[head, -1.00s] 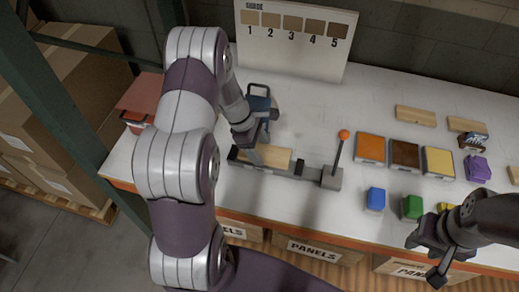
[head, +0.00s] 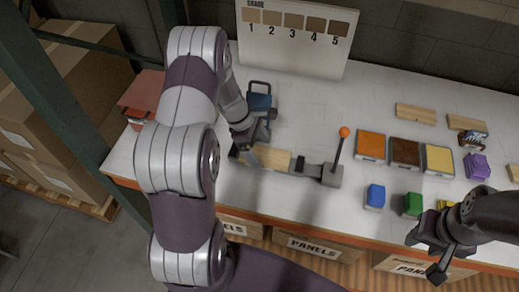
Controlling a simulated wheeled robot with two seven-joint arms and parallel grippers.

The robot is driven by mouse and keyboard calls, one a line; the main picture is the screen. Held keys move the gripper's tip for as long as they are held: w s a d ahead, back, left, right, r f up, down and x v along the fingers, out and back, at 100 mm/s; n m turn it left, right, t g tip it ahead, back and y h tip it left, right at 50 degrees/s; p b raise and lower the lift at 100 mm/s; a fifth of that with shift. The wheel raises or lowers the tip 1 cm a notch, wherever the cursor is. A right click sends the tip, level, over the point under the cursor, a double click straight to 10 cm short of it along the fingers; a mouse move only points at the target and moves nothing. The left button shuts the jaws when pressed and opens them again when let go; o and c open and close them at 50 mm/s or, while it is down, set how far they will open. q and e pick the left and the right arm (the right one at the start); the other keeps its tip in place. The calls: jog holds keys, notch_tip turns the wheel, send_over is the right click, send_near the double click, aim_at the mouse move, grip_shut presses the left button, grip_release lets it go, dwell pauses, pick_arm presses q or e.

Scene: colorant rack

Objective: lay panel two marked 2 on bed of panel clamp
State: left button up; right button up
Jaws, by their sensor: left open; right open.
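A light wooden panel (head: 272,157) lies at the bed of the panel clamp (head: 308,169). No number can be read on it, and the arm hides its left end. The clamp's lever with an orange knob (head: 344,132) stands upright at its right end. My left gripper (head: 252,149) is open at the panel's left end, very close to it; whether they touch cannot be told. My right gripper (head: 428,259) is open and empty over the table's front edge, at the right.
Orange, brown and yellow trays (head: 405,153) stand right of the clamp, with blue, green and yellow blocks (head: 375,196) in front. Loose wooden pieces (head: 415,114) lie behind. A blue handled object (head: 259,97) stands behind the clamp. A shade board (head: 298,45) stands at the back.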

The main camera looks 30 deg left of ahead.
pick_arm(q)
jog(key=b+v, duration=0.2)
jog(key=v, duration=0.8)
jog(key=s+d+r+m+y, duration=0.3)
jog(key=s+d+m, duration=0.9)
jog(key=m, duration=0.8)
jog(key=shift+s+d+m+y, duration=0.3)
jog(key=shift+s+m+y, duration=0.15)
jog(key=shift+y, duration=0.25)
jog(key=shift+w+a, duration=0.1)
